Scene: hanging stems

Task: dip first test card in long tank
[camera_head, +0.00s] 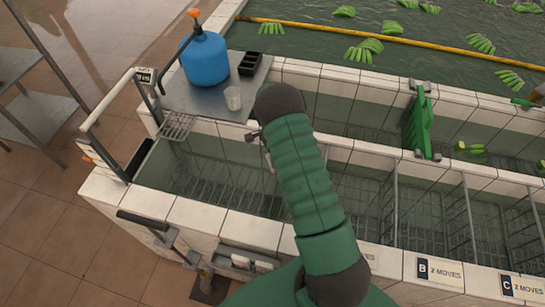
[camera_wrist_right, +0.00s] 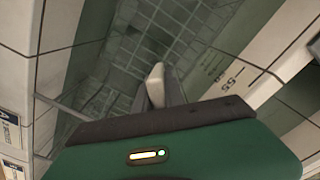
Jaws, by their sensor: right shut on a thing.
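The long tank (camera_head: 218,188) is a white-tiled trough with pale green inside and wire dividers, running across the head view. My right arm reaches over its left part. My right gripper (camera_head: 259,138) is mostly hidden behind that arm in the head view. In the right wrist view the gripper (camera_wrist_right: 160,82) is shut on a small pale thing (camera_wrist_right: 156,76), which looks like a test card seen nearly edge-on. It is above the tank's tiled interior (camera_wrist_right: 150,40); whether it touches liquid I cannot tell. My left gripper is not in view.
A green gate (camera_head: 418,122) stands across the rear channel. Pale cards (camera_head: 241,262) sit in a front-wall holder. Green bananas float in the pool behind.

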